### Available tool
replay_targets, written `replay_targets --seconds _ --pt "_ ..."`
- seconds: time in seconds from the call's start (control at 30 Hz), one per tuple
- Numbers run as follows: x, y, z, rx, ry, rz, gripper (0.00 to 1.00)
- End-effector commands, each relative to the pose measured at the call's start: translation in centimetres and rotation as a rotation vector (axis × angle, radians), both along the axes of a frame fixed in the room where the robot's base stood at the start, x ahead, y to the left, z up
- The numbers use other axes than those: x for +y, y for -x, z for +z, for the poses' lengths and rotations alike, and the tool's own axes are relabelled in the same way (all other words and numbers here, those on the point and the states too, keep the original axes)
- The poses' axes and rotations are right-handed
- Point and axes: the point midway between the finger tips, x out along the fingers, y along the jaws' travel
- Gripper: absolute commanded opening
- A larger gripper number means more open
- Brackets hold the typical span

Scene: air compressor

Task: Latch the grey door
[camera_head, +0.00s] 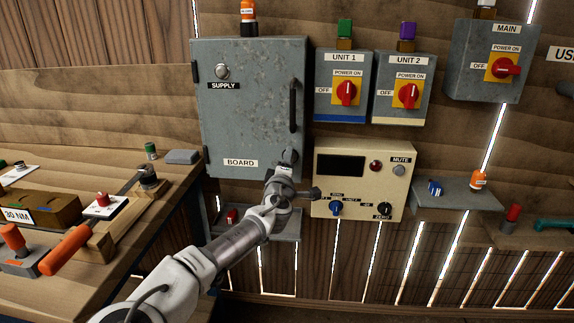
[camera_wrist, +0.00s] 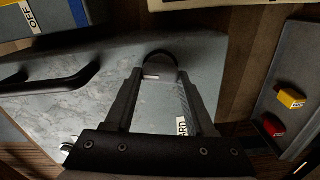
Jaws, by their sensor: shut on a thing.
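The grey door (camera_head: 250,105) is the front of a wall cabinet marked SUPPLY and BOARD. It looks shut or nearly shut; I cannot tell if it is flush. A black bar handle (camera_head: 293,105) stands upright near its right edge and also shows in the wrist view (camera_wrist: 50,76). A dark round latch knob (camera_head: 290,156) sits at the door's lower right corner. My gripper (camera_head: 284,172) is at this knob. In the wrist view, my two fingers (camera_wrist: 160,84) are closed on the knob (camera_wrist: 159,62), which they partly hide.
A beige panel (camera_head: 365,172) with a dark screen and knobs is close to the right of my gripper. A small shelf (camera_head: 270,223) with a red item is below the cabinet. A workbench (camera_head: 110,205) with tools is on the left.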

Motion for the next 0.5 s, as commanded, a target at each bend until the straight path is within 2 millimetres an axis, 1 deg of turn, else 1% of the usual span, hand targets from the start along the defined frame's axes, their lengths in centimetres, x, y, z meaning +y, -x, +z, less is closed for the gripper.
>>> replay_targets --seconds 0.23,0.5 --pt "-0.05 -0.01 -0.16 0.005 0.136 -0.001 0.0" --pt "-0.06 0.0 -0.13 0.007 0.2 -0.002 0.0"
